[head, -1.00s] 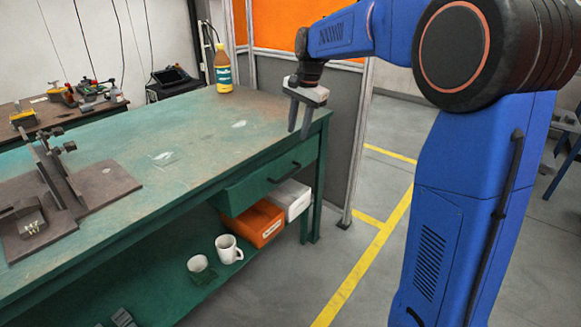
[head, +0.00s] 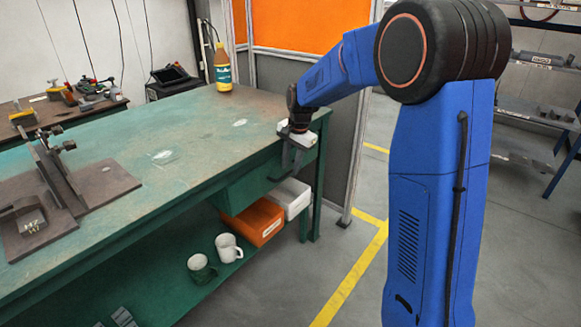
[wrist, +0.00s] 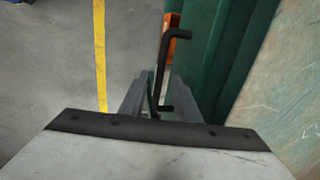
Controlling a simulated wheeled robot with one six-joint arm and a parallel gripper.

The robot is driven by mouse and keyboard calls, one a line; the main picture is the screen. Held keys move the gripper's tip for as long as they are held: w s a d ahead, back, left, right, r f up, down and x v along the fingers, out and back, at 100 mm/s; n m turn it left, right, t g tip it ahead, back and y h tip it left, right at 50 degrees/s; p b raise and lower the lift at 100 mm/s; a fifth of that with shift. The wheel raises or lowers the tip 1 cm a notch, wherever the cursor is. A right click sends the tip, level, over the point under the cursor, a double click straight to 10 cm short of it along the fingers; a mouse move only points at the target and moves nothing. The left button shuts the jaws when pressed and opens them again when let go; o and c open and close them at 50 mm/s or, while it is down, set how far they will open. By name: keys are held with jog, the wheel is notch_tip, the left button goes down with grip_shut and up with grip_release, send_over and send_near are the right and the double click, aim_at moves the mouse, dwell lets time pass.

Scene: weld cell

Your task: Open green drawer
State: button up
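The green drawer (head: 243,191) sits under the right end of the green workbench top, and its front looks closed. My gripper (head: 290,160) is at the drawer front, pointing down, and hides most of the black handle in the head view. In the wrist view the black bar handle (wrist: 164,62) runs along the green drawer front. The two grey fingers of my gripper (wrist: 160,88) are apart, one on each side of the handle's near part. I see gaps beside the bar, though contact is hard to judge.
An orange bin (head: 253,221) and a white bin (head: 290,198) stand on the lower shelf below the drawer, near two mugs (head: 228,247). A bottle (head: 223,68) stands on the bench top (head: 200,130). The floor in front is clear, with a yellow line (head: 350,275).

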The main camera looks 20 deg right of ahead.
jog(key=shift+w+a+f, duration=0.1)
jog(key=shift+f, duration=0.4)
grip_shut()
jog(key=s+d, duration=0.8)
jog(key=s, duration=0.4)
jog(key=s+d, duration=0.9)
jog(key=s, duration=0.2)
jog(key=shift+s+d, duration=0.15)
jog(key=shift+s, duration=0.25)
grip_release()
